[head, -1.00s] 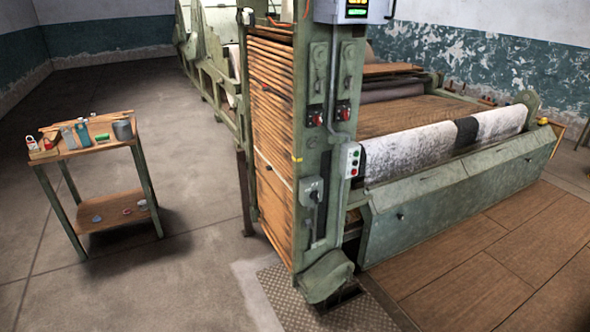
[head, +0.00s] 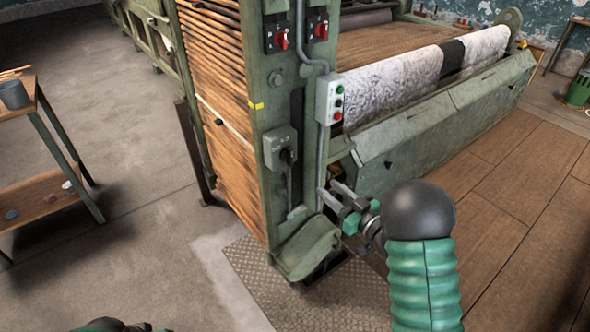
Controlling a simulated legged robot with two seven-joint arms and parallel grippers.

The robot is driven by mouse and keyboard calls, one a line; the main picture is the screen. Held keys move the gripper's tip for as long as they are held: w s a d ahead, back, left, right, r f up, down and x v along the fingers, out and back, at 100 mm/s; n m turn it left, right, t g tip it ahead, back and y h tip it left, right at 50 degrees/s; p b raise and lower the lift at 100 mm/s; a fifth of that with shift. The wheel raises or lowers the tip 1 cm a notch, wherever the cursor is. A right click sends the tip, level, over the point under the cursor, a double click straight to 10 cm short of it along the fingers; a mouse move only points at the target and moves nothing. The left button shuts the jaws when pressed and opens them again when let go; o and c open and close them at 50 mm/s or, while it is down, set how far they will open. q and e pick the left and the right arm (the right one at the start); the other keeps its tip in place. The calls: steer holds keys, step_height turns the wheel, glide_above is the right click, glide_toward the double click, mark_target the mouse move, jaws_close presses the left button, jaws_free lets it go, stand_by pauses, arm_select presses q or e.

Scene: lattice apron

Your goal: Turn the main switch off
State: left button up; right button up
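A grey switch box (head: 280,147) with a dark knob or handle sits low on the front of the green machine post. Higher on the post are two red rotary switches, a left one (head: 281,38) and a right one (head: 321,30), on black plates. Which of these is the main switch is not readable. My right gripper (head: 331,191) is open and empty, to the right of and a little below the grey box, apart from it in the picture. A green and dark part of my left arm (head: 112,325) shows at the bottom edge; its fingers are not clear.
A push-button box (head: 330,98) with green and red buttons is on the post's right side. The machine's green front cover (head: 440,125) runs off to the right. A small table (head: 50,125) stands at left. A metal floor plate (head: 255,270) lies below the post.

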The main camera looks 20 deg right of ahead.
mark_target(292, 158)
steer(key=b+x, duration=0.1)
steer(key=x, duration=1.5)
steer(key=shift+w+a+f+b, duration=0.1)
steer(key=shift+w+a+b, duration=0.05)
steer(key=shift+w+b, duration=0.25)
jaws_close()
